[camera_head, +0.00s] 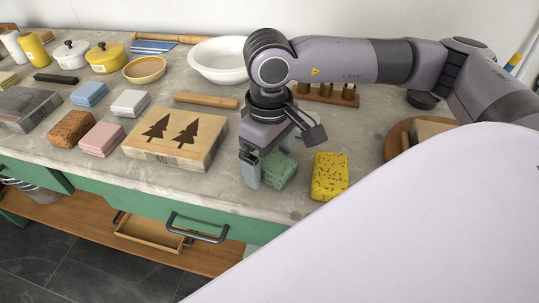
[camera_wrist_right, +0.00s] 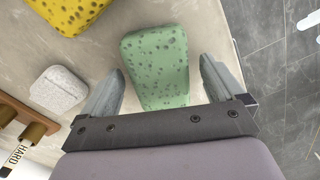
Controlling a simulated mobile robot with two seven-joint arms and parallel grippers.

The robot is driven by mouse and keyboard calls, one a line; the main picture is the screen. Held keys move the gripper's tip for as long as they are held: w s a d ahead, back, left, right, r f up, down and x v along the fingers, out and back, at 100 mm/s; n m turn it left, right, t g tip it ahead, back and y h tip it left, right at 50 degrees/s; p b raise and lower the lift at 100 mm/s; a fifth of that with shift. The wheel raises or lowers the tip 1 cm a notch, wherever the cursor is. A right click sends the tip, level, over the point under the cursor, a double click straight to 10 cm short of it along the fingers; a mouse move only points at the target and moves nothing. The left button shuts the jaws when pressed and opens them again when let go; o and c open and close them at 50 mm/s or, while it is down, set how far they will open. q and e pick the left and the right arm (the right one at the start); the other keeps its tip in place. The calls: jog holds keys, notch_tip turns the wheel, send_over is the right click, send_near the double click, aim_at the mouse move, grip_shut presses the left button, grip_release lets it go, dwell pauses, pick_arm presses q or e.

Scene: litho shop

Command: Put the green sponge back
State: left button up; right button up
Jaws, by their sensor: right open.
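The green sponge (camera_head: 281,171) lies on the grey stone worktop near its front edge, just left of a yellow sponge (camera_head: 329,176). My right gripper (camera_head: 266,168) is low over it, pointing down, with one finger on its left side. In the right wrist view the green sponge (camera_wrist_right: 157,62) lies between and ahead of the two spread fingers (camera_wrist_right: 158,84), with a gap visible on each side. The gripper is open and holds nothing. In the head view the gripper partly hides the sponge. My left gripper is not in view.
A block with tree prints (camera_head: 176,138) stands left of the gripper. A white bowl (camera_head: 218,62) stands behind. A wooden rack (camera_head: 326,96) holds brass pieces. The front edge is close.

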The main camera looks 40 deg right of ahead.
aim_at(269, 158)
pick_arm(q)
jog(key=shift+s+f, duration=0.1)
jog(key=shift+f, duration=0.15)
pick_arm(e)
notch_tip(269, 158, up, 12)
jog(key=shift+f, duration=0.15)
dwell(0.4)
